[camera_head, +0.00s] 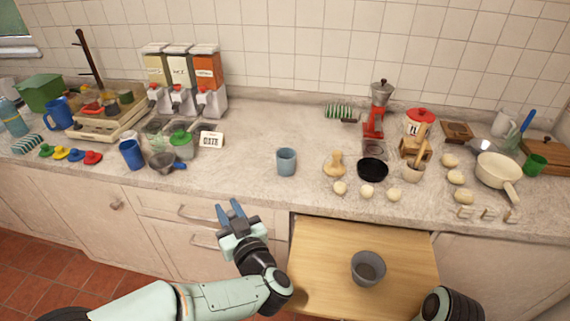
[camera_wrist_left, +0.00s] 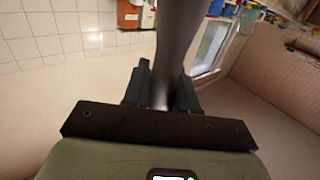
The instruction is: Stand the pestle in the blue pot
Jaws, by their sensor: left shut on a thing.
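The blue pot (camera_head: 286,162) looks like a small blue-grey cup, upright on the counter near the middle of the head view. My left gripper (camera_head: 231,211) is in front of the counter edge, lower and to the left of the pot, apart from it. In the left wrist view, its fingers (camera_wrist_left: 161,90) are shut on a smooth grey, tapered rod, which looks like the pestle (camera_wrist_left: 180,40). The rod reaches past the top of that view, so its far end is hidden. I cannot make it out clearly in the head view. My right gripper is not in view.
A grey pot (camera_head: 368,268) stands on a pulled-out wooden board (camera_head: 320,262). A pear-shaped wooden thing (camera_head: 334,165), a black dish (camera_head: 372,169) and several pale round things are right of the blue pot. Counter between is clear.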

